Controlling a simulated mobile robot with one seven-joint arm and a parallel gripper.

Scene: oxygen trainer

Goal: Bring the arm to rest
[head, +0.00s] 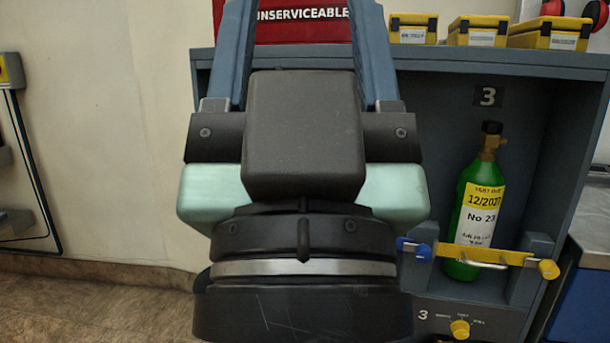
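My gripper (303,12) fills the middle of the head view, close to the camera and pointing up and away. Its two blue-grey fingers stand wide apart, and nothing shows held between their visible parts. The fingertips run out of the top of the picture. The gripper's dark body hides much of the grey cabinet (545,85) behind it.
A red container (303,30) marked UNSERVICEABLE shows behind the fingers on the cabinet top, with several yellow cases (478,31) to its right. A green cylinder (470,225) stands in bay 3 behind a yellow-handled bar (485,256). Floor (90,305) at left is clear.

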